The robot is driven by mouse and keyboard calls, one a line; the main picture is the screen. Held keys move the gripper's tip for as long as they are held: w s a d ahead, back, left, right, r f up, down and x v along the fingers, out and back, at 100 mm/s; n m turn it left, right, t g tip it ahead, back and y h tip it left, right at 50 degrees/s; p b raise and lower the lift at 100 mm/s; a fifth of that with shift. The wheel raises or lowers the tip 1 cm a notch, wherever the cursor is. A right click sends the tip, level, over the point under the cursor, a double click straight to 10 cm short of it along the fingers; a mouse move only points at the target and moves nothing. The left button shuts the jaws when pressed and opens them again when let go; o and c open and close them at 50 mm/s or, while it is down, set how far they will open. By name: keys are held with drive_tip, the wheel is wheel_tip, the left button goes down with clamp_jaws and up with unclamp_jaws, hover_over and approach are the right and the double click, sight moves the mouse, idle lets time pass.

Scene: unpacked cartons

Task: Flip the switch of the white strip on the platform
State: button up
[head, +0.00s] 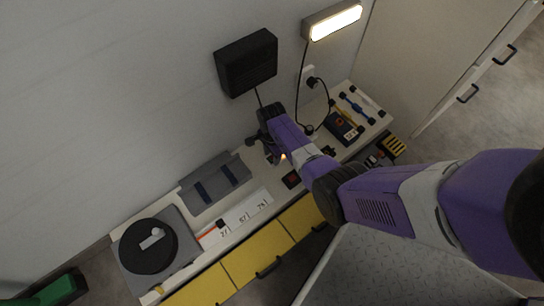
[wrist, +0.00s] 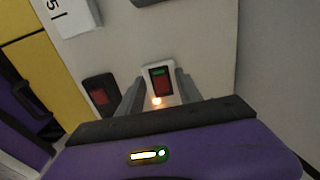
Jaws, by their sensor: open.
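In the wrist view a small white strip (wrist: 148,73) stands on the cream platform (wrist: 205,40). Its dark rocker switch (wrist: 161,78) shows green at the top and red below. A small orange light glows at its near end. My gripper (wrist: 158,94) is open, with one grey finger on each side of the strip's near end; contact cannot be told. In the head view my gripper (head: 277,152) is over the middle of the platform, and my arm and gripper mostly hide the strip.
A dark block with a red switch (wrist: 101,93) sits left of the strip; it also shows in the head view (head: 292,180). A white numbered bar (head: 247,209), a grey tray (head: 215,183) and a turntable (head: 148,246) lie left. A meter and tools lie right.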

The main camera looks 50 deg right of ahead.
clamp_jaws()
drive_tip(key=shift+s+d+y, duration=0.1)
drive_tip(key=shift+d+y, duration=0.15)
drive_tip(key=shift+y, duration=0.35)
drive_tip(key=shift+d+t+y, duration=0.1)
drive_tip(key=shift+t+y, duration=0.3)
drive_tip(key=shift+y, duration=0.4)
unclamp_jaws()
drive_tip(key=shift+r, duration=0.1)
